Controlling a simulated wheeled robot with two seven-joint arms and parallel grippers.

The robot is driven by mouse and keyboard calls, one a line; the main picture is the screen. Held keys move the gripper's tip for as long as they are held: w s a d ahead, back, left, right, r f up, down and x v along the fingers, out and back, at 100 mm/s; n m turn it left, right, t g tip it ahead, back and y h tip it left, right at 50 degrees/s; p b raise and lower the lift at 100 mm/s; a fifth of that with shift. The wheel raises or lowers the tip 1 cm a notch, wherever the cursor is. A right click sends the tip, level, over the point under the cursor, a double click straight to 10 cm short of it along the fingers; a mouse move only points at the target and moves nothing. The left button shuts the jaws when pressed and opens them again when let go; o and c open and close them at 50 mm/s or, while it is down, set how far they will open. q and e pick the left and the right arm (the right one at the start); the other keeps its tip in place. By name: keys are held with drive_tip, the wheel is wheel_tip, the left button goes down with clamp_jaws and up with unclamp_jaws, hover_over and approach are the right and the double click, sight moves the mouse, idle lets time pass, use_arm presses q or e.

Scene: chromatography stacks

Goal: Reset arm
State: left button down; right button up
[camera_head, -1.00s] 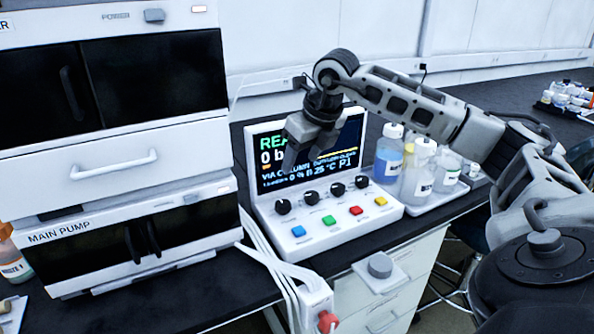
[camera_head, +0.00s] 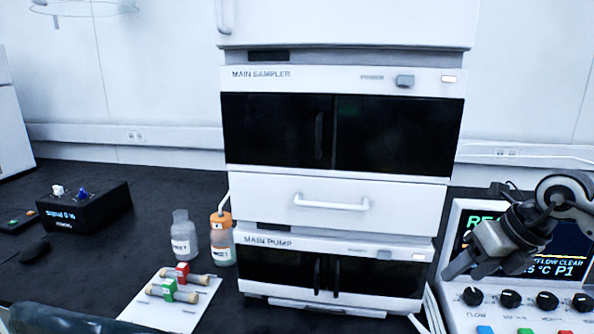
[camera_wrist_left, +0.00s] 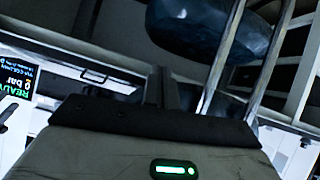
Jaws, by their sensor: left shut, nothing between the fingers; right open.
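My right gripper (camera_head: 462,270) hangs in front of the left part of the control console's screen (camera_head: 560,235) at the right of the head view. It is open and empty, with its fingers pointing down and to the left, above the console's knobs. It hides part of the screen text. My left gripper (camera_wrist_left: 163,88) shows only in the left wrist view; its fingers are shut together with nothing between them. A dark blue rounded object (camera_wrist_left: 195,30) with metal bars lies beyond the fingers, and the lit console screen (camera_wrist_left: 15,92) shows at the left edge.
The main sampler (camera_head: 345,120) and main pump (camera_head: 335,270) are stacked mid-bench. Left of them stand a clear bottle (camera_head: 183,238), an orange-capped bottle (camera_head: 222,243) and a white mat (camera_head: 148,312) with red and green-marked columns. A black box (camera_head: 85,212) sits farther left.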

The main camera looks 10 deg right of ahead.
drive_tip(key=s+a+f+m+t+y, duration=0.15)
drive_tip(key=a+m+y, duration=0.4)
drive_tip(key=a, duration=0.75)
drive_tip(key=s+a+m+t+y, duration=0.2)
drive_tip(key=s+a+t+y, duration=0.1)
drive_tip(key=a+y, duration=0.75)
drive_tip(key=s+d+f+m+t+h, duration=0.1)
drive_tip(key=s+f+m+h, duration=0.5)
drive_tip(key=m, duration=0.7)
drive_tip(key=s+d+f+m+h+p, duration=0.1)
drive_tip(key=s+f+m+h, duration=0.5)
drive_tip(key=f+m, duration=0.8)
drive_tip(key=f+h, duration=0.1)
drive_tip(key=h, duration=0.2)
drive_tip(key=shift+t+h, duration=0.35)
drive_tip(key=shift+h, duration=0.05)
